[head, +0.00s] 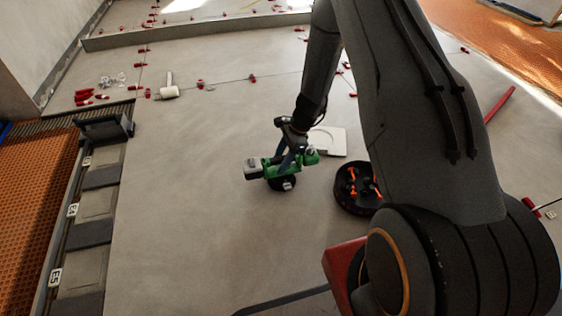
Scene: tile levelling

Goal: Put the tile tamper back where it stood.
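The tile tamper (268,170) is a green and grey power tool with a round black pad (283,184) underneath. It is in the middle of the head view, over the grey tiled floor. My gripper (289,157) comes down on it from above and looks shut on its green body. The fingertips are small and partly hidden against the tool. I cannot tell whether the pad touches the floor or hangs just above it. A pale square plate with a ring mark (327,142) lies just behind and right of the tamper, partly covered by my arm.
A round black container with orange items (352,190) stands right of the tamper, partly behind my arm. A white mallet (169,88) and several red clips and wedges (84,97) lie at the back left. A labelled rack (83,232) runs along the left. Floor left of the tamper is clear.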

